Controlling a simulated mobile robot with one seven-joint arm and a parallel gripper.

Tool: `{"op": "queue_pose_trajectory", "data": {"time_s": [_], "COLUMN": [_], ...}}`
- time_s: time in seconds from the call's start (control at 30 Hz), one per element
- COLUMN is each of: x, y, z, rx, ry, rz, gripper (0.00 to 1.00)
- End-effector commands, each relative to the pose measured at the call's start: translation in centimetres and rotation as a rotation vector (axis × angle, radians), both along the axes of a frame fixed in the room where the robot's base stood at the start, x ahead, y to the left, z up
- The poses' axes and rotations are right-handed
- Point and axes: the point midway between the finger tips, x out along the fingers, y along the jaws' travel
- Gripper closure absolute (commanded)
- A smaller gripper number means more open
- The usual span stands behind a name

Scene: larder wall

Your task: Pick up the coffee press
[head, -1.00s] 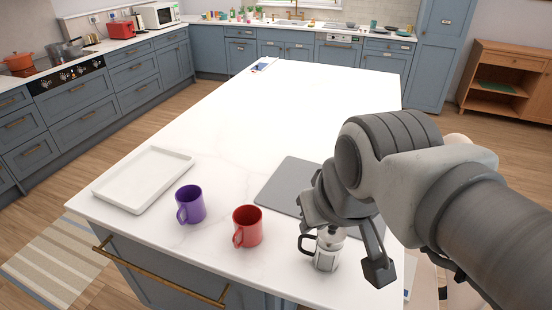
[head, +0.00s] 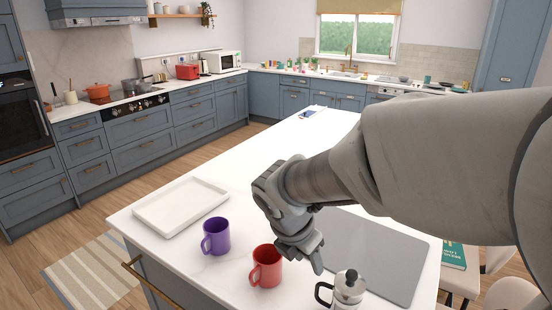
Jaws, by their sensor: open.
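The coffee press (head: 348,289), a small silver pot with a black knob and black handle, stands upright on the white island near its front edge. Its lower part is cut off by the bottom of the head view. My gripper (head: 312,258) is open and empty, above the island to the upper left of the coffee press and apart from it. My arm reaches in from the right and hides part of the island behind.
A red mug (head: 266,267) stands left of the coffee press, close to my gripper. A purple mug (head: 216,237) and a white tray (head: 180,204) are further left. A grey mat (head: 385,262) lies behind the press.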

Motion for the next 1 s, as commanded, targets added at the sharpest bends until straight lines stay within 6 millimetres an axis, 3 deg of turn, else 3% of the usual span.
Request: {"op": "queue_pose_trajectory", "data": {"time_s": [0.23,0.7,1.0], "x": [0.9,3.4,4.0], "y": [0.0,-2.5,-2.9], "z": [-2.4,-11.1,-12.7], "rx": [-0.033,-0.032,-0.03], "ry": [0.034,0.032,0.028], "rz": [0.092,0.088,0.088], "gripper": [0.51,0.51,0.51]}}
